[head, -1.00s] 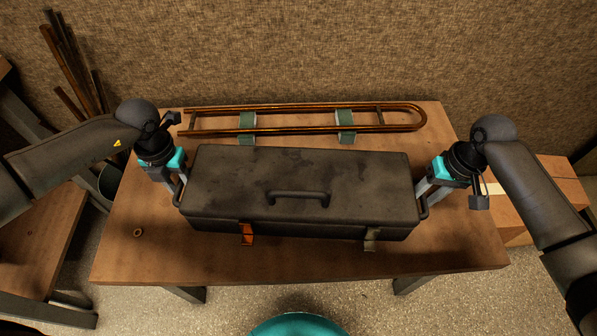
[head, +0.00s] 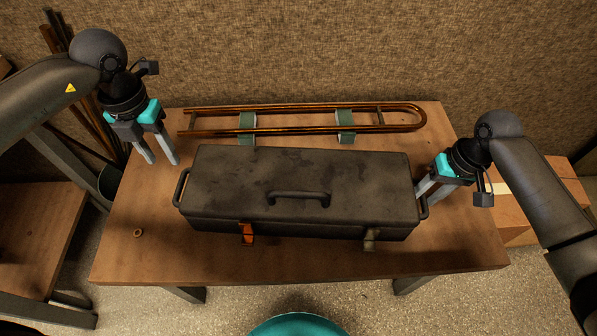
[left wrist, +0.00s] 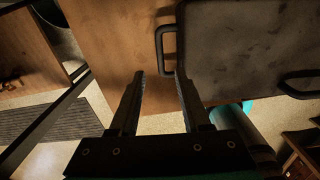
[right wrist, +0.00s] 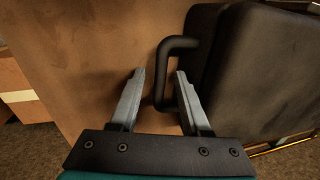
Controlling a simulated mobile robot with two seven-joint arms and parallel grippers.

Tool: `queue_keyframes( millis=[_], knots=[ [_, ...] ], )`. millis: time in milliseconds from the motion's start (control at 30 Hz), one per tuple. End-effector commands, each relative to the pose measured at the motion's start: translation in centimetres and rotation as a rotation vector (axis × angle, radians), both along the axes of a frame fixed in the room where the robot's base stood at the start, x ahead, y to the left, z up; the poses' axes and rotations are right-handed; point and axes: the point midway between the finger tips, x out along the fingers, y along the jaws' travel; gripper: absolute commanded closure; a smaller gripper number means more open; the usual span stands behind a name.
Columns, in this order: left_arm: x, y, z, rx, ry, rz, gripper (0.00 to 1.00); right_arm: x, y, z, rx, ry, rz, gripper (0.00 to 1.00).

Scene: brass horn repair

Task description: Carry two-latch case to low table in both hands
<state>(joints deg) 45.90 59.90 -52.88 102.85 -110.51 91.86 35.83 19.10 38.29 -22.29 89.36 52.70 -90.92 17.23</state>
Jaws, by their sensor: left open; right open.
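The two-latch case (head: 300,185) is dark, closed and flat on the wooden table. It has a top handle (head: 298,194), an orange latch (head: 247,234) and a dull grey latch (head: 370,238). My left gripper (head: 162,163) is open and empty, up and left of the left side handle (head: 182,187). The left wrist view shows that handle (left wrist: 161,47) beyond the fingertips. My right gripper (head: 424,198) is open beside the right side handle (head: 423,208). In the right wrist view one finger overlaps the handle (right wrist: 163,72); I cannot tell whether they touch.
A long copper-coloured slide (head: 300,108) lies on two green-grey supports behind the case. A small ring (head: 138,232) lies on the wooden table (head: 430,258) at front left. A lower wooden surface (head: 35,225) stands at left. Cardboard boxes (head: 535,205) stand at right. A teal round thing (head: 298,326) is at the front.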

Motion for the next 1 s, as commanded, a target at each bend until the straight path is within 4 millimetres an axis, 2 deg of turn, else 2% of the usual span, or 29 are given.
queue_keyframes(
  millis=[300, 500, 700, 1000],
  knots=[
    [0.0, 0.0, 0.0, 0.000, 0.000, 0.000, 0.53, 0.1, -1.4, 6.6, -0.003, -0.006, 0.001, 0.53],
    [0.0, 0.0, 0.0, 0.000, 0.000, 0.000, 0.53, 0.1, -2.0, 9.7, -0.002, -0.004, -0.001, 0.53],
    [0.0, 0.0, -0.1, 0.000, 0.000, 0.000, 0.53, 0.0, -2.1, 10.8, -0.001, -0.002, 0.000, 0.53],
    [0.0, 0.0, -0.1, 0.000, 0.000, 0.000, 0.53, 0.0, -2.1, 10.8, 0.000, -0.001, 0.000, 0.53]
  ],
)
